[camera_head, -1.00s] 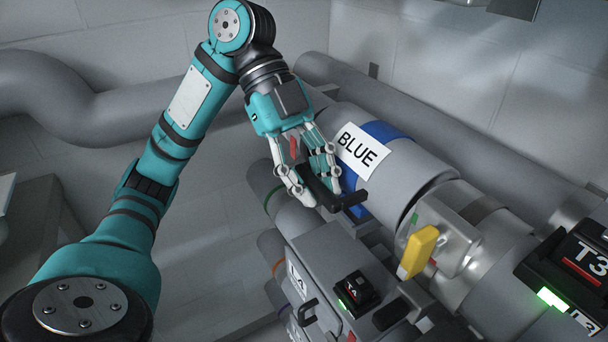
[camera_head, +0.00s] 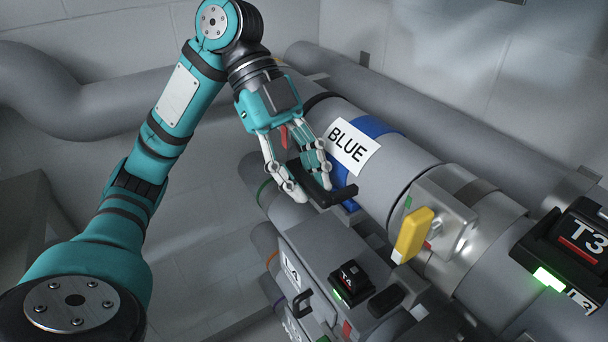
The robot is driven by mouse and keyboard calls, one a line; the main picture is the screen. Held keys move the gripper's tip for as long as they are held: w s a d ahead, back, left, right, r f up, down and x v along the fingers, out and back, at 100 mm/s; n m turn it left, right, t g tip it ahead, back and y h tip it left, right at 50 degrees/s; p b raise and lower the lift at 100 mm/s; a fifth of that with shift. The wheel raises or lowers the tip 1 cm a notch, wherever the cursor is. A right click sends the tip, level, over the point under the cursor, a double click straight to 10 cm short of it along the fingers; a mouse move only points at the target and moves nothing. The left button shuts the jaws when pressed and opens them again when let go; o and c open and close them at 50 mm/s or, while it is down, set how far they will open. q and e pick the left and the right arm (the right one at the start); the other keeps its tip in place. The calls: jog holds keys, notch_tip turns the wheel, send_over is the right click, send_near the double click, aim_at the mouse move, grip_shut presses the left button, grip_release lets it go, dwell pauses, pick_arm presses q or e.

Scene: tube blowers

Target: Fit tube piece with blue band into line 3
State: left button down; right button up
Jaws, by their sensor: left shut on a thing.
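The tube piece (camera_head: 397,168) is a thick grey cylinder with a blue band and a white "BLUE" label (camera_head: 348,146). It lies in line with the metal pipe section of the line (camera_head: 496,252), on its upper left. My left gripper (camera_head: 308,194) is at the tube piece's near side, below the label, shut on a black handle (camera_head: 333,194). A black box marked T3 (camera_head: 579,249) with a lit green light sits on the line at the right. My right gripper is not in view.
A yellow lever (camera_head: 412,234) on a clear-grey housing stands at the joint. Below is a grey cabinet with a small black box (camera_head: 349,282) showing a green light. Large grey pipes run behind and at the left (camera_head: 110,104). Floor shows at lower left.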

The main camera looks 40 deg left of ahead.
pick_arm(q)
jog(key=shift+f, duration=0.15)
jog(key=c, duration=1.2)
grip_release()
jog(key=v, duration=1.2)
